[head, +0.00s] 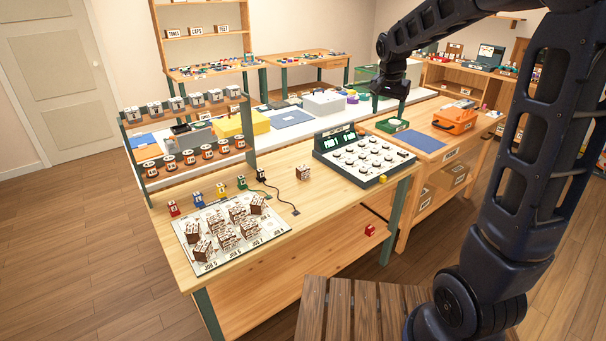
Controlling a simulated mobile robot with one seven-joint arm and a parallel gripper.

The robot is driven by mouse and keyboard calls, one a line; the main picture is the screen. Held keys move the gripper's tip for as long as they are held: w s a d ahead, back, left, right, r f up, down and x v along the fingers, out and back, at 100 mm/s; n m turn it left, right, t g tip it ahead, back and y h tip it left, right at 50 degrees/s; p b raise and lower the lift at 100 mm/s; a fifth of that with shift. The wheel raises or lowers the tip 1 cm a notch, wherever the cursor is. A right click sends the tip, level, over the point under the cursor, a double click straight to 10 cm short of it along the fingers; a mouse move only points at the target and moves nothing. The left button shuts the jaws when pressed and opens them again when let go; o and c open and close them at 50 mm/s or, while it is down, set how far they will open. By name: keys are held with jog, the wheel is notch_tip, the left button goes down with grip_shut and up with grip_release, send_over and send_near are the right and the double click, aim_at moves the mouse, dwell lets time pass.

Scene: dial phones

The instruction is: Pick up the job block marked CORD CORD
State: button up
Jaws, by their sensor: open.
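Several brown-and-white job blocks (237,214) stand close together on a printed white mat (272,231) at the front left of the wooden table. The print on the blocks is too small to read, so I cannot tell which is marked CORD CORD. My gripper (389,103) hangs at the upper middle of the view, well away from the blocks. It is open, and nothing shows in it.
A dial console (360,158) stands at the table's right end. A two-tier rack (190,133) stands at the left. Small coloured pieces and black cords (280,198) lie behind the mat. A slatted wooden seat (352,310) is in front.

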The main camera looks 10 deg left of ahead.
jog(key=w+a+f+m, duration=0.1)
jog(key=w+a+f, duration=0.5)
jog(key=w+a, duration=0.25)
jog(key=m+h, duration=0.3)
send_near(303, 168)
jog(key=x, duration=0.3)
jog(key=s+x, duration=0.1)
jog(key=shift+w+d+f, duration=0.1)
jog(key=shift+f, duration=0.15)
jog(key=shift+w+a+x, duration=0.1)
jog(key=shift+w+x, duration=0.05)
jog(key=shift+x, duration=0.9)
jog(key=shift+w+a+x, duration=0.1)
jog(key=shift+w+x, duration=0.1)
jog(key=shift+x, duration=0.85)
jog(key=shift+w+x, duration=0.15)
jog(key=shift+x, duration=0.9)
jog(key=shift+y, duration=0.3)
jog(key=shift+c, duration=0.4)
jog(key=shift+r, duration=0.1)
jog(key=c, duration=1)
